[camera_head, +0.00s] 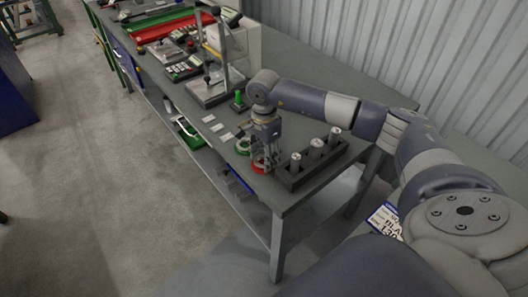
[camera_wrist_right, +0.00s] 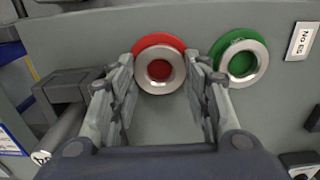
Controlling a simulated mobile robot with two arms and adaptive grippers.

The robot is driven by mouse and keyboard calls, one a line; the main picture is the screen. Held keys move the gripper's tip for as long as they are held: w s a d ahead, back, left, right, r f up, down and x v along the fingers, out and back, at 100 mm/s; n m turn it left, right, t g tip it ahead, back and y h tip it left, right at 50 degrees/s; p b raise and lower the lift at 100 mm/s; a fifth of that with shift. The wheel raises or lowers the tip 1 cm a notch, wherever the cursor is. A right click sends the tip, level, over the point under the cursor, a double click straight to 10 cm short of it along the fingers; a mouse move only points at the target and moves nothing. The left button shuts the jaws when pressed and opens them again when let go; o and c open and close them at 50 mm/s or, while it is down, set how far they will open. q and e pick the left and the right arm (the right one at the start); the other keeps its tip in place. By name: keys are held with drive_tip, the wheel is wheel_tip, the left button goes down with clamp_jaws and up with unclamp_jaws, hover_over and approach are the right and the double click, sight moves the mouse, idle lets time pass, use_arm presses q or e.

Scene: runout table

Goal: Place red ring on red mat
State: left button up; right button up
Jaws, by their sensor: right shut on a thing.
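A silver ring (camera_wrist_right: 160,90) with a red centre sits between the fingers of my right gripper (camera_wrist_right: 162,66) in the right wrist view. The red mat (camera_wrist_right: 157,39) shows as a rim behind the ring's far edge. I cannot tell whether the red in the ring's hole is the mat, or whether the ring touches it. In the head view my right gripper (camera_head: 262,162) points down over the red mat (camera_head: 260,169) near the table's front edge, with its fingers closed on the ring. The left gripper is not in view.
A green mat (camera_head: 242,144) lies just beside, bearing another silver ring (camera_wrist_right: 226,55). A dark block with several upright grey cylinders (camera_head: 316,148) stands close on the right. White labels (camera_head: 217,127) lie along the front. A clear-panelled stand (camera_head: 207,94) is farther back.

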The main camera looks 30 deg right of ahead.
drive_tip(key=shift+f, duration=0.15)
drive_tip(key=o, duration=1.3)
drive_tip(key=shift+c, duration=0.2)
drive_tip(key=shift+r, duration=0.2)
drive_tip(key=shift+r+b, duration=0.3)
wheel_tip(320, 180, up, 11)
drive_tip(key=b, duration=0.3)
drive_tip(key=shift+r, duration=0.2)
